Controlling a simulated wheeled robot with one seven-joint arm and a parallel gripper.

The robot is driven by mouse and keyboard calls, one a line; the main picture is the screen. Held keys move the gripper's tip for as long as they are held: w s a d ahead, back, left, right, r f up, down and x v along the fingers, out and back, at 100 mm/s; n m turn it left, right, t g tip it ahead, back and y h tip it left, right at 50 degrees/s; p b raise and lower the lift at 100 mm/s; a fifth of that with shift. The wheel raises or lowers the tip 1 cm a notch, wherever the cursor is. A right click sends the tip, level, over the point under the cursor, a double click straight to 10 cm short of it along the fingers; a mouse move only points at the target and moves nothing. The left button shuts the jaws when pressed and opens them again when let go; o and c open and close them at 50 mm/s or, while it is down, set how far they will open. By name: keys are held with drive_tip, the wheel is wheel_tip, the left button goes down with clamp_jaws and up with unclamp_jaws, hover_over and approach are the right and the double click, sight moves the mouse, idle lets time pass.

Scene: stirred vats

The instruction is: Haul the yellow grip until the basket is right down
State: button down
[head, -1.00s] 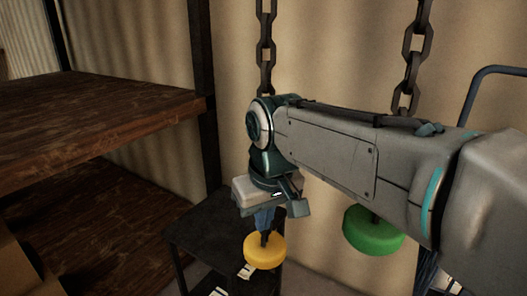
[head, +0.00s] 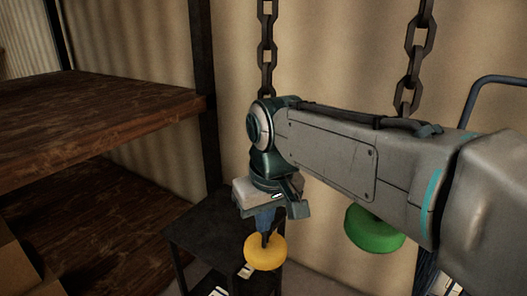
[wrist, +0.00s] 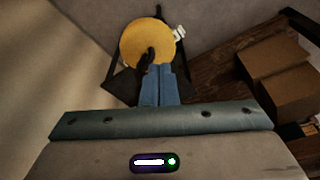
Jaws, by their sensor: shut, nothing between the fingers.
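The yellow grip (head: 265,253), a thick round disc, hangs low in the head view, in front of a dark stand. It also shows in the wrist view (wrist: 146,42), with a dark link at its middle. My gripper (head: 265,231) points down just above the disc, its blue fingers together. In the wrist view the fingertips (wrist: 158,68) are closed beside the dark link, with nothing seen between them. I cannot tell whether they touch the link or the disc. The basket is not in view.
A green disc (head: 374,231) hangs to the right, partly behind my arm. Two dark chains, left (head: 266,45) and right (head: 412,65), hang by the wall. A wooden shelf (head: 95,110) stands left. A dark stand (head: 205,232) is below. Cardboard boxes (wrist: 280,75) show in the wrist view.

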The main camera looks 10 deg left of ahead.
drive_tip(key=shift+w+d+f+b, duration=0.2)
drive_tip(key=shift+f+b, duration=0.3)
drive_tip(key=shift+f, duration=0.35)
drive_tip(key=shift+w+d+f+b, duration=0.15)
drive_tip(key=shift+f+b, duration=0.35)
drive_tip(key=shift+f, duration=0.3)
drive_tip(key=shift+a+r+p, duration=0.15)
drive_tip(key=shift+r+p, duration=1.55)
drive_tip(key=shift+r, duration=0.35)
drive_tip(key=p+v, duration=0.4)
drive_tip(key=v, duration=0.1)
drive_tip(key=shift+w+a, duration=0.35)
drive_tip(key=shift+w, duration=0.1)
drive_tip(key=shift+r+p, duration=0.15)
drive_tip(key=shift+p, duration=0.15)
